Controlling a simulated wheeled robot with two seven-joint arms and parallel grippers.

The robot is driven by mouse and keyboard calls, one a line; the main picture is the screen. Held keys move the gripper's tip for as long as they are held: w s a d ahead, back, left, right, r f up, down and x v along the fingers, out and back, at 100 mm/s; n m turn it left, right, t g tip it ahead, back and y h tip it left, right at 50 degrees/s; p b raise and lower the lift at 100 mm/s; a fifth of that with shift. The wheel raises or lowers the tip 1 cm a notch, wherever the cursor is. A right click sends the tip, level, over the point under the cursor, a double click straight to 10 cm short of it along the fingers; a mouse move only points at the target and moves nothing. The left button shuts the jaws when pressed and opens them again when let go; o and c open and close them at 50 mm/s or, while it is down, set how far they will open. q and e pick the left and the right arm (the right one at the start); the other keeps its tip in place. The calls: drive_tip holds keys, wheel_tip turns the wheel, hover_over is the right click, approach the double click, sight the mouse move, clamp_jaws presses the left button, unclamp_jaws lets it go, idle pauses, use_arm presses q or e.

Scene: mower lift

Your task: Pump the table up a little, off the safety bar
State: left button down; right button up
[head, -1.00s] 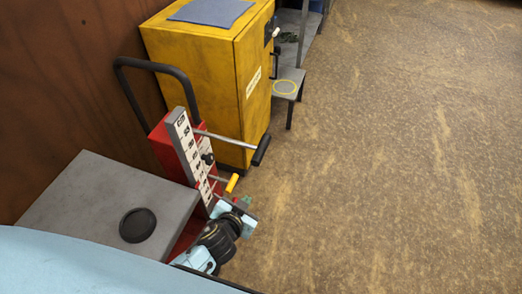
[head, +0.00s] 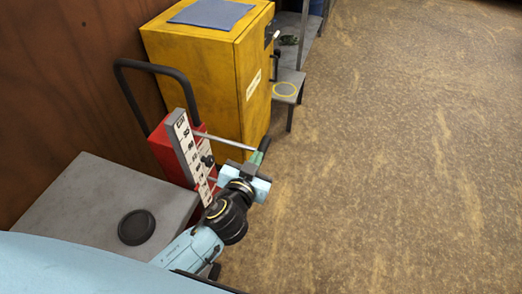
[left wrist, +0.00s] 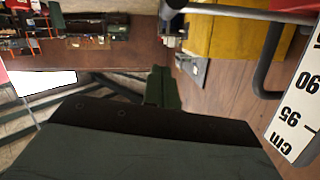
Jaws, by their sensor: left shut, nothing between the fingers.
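The lift has a grey table plate (head: 65,205), a red column (head: 163,152) and a white centimetre scale (head: 190,153), which also shows at the right of the left wrist view (left wrist: 298,115). A long pump lever (head: 225,141) sticks out rightward and ends in a black grip (head: 265,143). My left gripper (head: 257,158) is shut and empty, its green fingertips just below that grip. In the left wrist view the fingers (left wrist: 162,88) lie together, below the lever rod (left wrist: 245,13). Contact cannot be told. A lower, shorter lever (head: 207,181) is partly hidden behind my gripper. No safety bar is discernible.
A black disc (head: 136,226) lies on the table plate. A black push handle (head: 150,66) rises behind the column. The floor (head: 400,150) on the right is clear.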

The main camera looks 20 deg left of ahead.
use_arm(q)
hover_over(262, 148)
drive_tip(key=s+d, duration=0.1)
drive_tip(key=s, duration=0.2)
drive_tip(key=f, duration=0.2)
drive_tip(key=shift+w+f+b, duration=0.2)
drive_tip(key=shift+f+b, duration=0.35)
drive_tip(key=shift+f, duration=0.55)
drive_tip(key=shift+a+f, duration=0.2)
drive_tip(key=shift+f, duration=0.6)
use_arm(e)
drive_tip(key=shift+s+f, duration=0.1)
drive_tip(key=shift+f, duration=0.65)
